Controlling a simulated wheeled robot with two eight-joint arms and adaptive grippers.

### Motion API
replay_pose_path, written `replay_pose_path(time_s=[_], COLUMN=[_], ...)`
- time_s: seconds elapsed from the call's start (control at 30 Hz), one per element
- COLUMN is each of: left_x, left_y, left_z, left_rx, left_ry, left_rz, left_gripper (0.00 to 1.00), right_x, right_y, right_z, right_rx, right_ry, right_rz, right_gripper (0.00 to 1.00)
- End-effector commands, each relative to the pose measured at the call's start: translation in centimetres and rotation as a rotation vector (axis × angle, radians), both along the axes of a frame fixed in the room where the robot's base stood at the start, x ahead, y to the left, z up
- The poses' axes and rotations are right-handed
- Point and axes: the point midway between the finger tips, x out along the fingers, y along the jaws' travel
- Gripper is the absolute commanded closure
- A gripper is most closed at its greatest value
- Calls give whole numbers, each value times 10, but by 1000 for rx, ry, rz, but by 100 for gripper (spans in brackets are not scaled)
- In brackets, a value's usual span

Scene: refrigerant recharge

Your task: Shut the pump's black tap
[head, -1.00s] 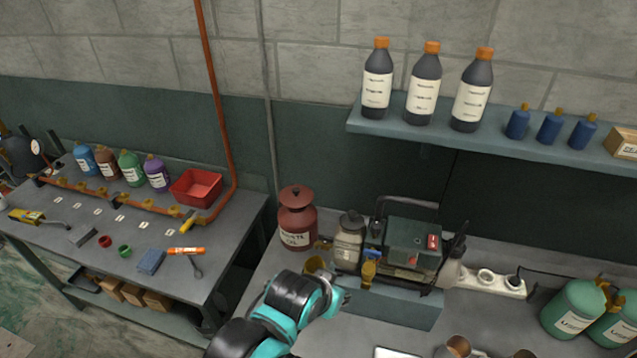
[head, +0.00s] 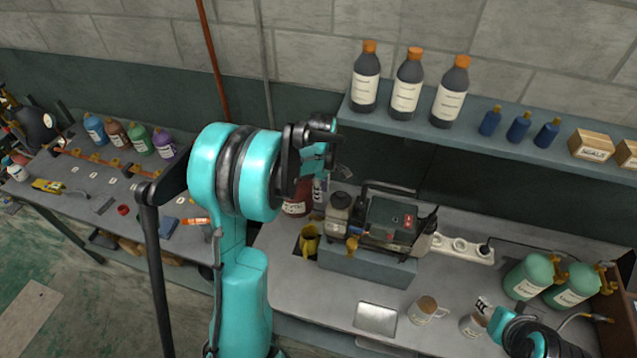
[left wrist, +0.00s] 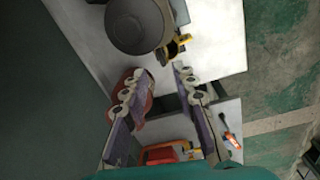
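The pump (head: 388,222) is a dark green and black unit with a red switch, standing on a grey-blue block on the bench. A grey jar (head: 338,212) is at its left end. I cannot pick out the black tap surely; the left arm or its small size may hide it.
A yellow jug (head: 309,240) stands left of the pump's block. A flat plate (head: 376,318) and a mug (head: 426,310) are in front of it. Green cylinders (head: 528,277) stand to the right. A shelf (head: 400,125) with bottles overhangs behind. The red tray (left wrist: 160,154) shows in the left wrist view.

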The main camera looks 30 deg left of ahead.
Motion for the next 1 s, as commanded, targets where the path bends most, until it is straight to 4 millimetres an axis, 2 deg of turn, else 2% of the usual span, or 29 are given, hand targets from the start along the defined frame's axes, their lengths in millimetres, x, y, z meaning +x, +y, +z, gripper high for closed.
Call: replay_pose_path(time_s=[0.2,0.47,0.8,0.9,1.0], left_x=[7,8,8,8,8], left_y=[14,15,15,14,15], left_z=[-24,-40,-86,-102,-112], left_rx=[-16,-17,-16,-16,-16], left_ry=[45,48,47,47,47], left_rz=[138,147,145,145,145], left_gripper=[72,72,72,72,72], right_x=[0,0,0,0,0], right_y=[0,0,0,0,0], right_z=[4,-5,-31,-49,-58], right_rx=[0,0,0,0,0], right_ry=[0,0,0,0,0], right_rz=[0,0,0,0,0], right_gripper=[60,60,60,60,60])
